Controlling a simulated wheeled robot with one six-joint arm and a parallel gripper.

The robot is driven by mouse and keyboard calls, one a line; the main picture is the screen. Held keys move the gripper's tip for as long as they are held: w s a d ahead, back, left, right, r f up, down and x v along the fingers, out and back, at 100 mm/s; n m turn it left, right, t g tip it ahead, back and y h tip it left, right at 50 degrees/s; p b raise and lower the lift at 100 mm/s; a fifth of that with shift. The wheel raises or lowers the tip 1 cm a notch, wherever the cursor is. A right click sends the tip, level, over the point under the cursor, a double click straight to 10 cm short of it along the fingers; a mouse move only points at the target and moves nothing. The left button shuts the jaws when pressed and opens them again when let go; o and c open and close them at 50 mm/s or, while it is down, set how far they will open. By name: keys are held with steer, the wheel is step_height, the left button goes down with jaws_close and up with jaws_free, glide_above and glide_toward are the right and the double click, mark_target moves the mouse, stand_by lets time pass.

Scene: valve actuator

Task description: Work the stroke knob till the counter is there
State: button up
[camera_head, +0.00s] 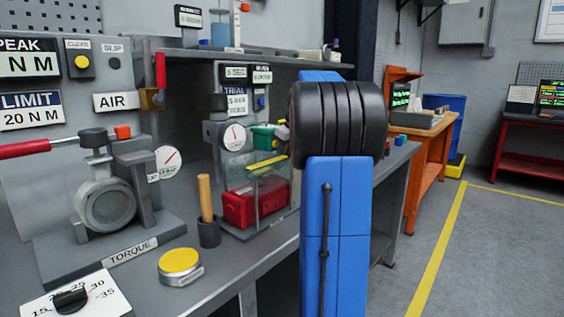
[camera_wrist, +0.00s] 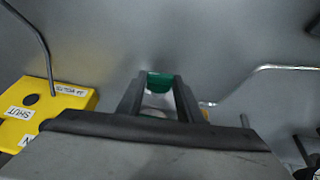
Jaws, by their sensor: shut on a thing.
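In the wrist view, the two dark fingers of my gripper (camera_wrist: 159,90) stand on either side of a green part (camera_wrist: 160,79) and are shut on it. I cannot tell for sure that this is the stroke knob. In the head view a green part (camera_head: 263,137) shows beside the round white dial (camera_head: 234,136) on the trial rig; my black and blue arm hides my gripper there. Small label panels (camera_head: 236,73) stand above the dial, and a panel marked TRIAL (camera_head: 236,100) is below them. Their small text is unreadable, so I cannot read a counter.
A yellow block marked SHUT (camera_wrist: 40,113) and a bent grey rod (camera_wrist: 270,72) are near my gripper. On the bench are a red block (camera_head: 254,204) behind a clear guard, a wooden handle in a dark cup (camera_head: 208,233), a yellow button (camera_head: 180,262) and the torque rig (camera_head: 107,205).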

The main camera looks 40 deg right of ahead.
steer(key=shift+d+y, duration=0.1)
steer(key=shift+y, duration=0.4)
steer(key=o, duration=0.8)
steer(key=v, duration=1.7)
steer(key=shift+r, duration=0.25)
